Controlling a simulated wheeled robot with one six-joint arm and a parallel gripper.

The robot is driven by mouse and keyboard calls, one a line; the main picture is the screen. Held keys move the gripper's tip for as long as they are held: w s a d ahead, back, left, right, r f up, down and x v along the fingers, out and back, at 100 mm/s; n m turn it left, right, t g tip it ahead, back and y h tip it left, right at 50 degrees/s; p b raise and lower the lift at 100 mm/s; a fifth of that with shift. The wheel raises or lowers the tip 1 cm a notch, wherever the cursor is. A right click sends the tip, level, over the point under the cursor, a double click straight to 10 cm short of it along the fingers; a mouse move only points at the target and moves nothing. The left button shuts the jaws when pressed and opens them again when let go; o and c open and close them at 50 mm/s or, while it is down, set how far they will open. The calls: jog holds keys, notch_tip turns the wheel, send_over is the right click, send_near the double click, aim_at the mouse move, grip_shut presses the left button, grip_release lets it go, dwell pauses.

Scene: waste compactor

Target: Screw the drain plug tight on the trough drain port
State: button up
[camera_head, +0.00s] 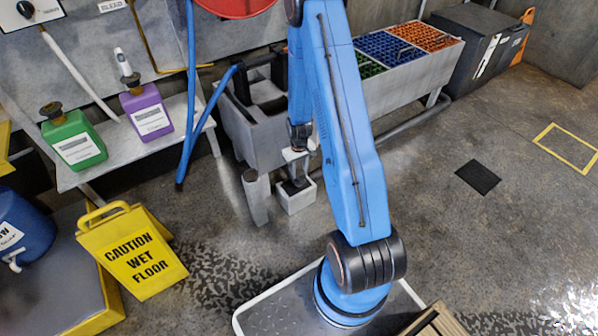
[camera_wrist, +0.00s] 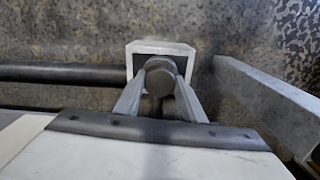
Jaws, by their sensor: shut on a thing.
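In the wrist view a dark round plug (camera_wrist: 160,78) sits between the two fingers of my gripper (camera_wrist: 160,92), which are closed on its sides. Behind it is a pale square box (camera_wrist: 178,48), open on the side facing me. In the head view my gripper (camera_head: 296,168) points down just above the same pale box (camera_head: 297,201), in front of the grey trough (camera_head: 258,150). The drain port cannot be made out clearly, and I cannot tell whether the plug is seated in it. My arm hides part of the trough.
A dark pipe (camera_head: 408,124) runs along the right. A yellow wet-floor sign (camera_head: 132,255) and a bench (camera_head: 92,172) with green (camera_head: 74,140) and purple (camera_head: 146,112) jugs are at left. Floor at right is mostly clear.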

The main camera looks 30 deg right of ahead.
jog(key=m, duration=0.4)
jog(key=o, duration=1.2)
jog(key=shift+o, duration=0.2)
jog(key=shift+c, duration=0.4)
jog(key=n, duration=2)
jog(key=shift+n, duration=0.3)
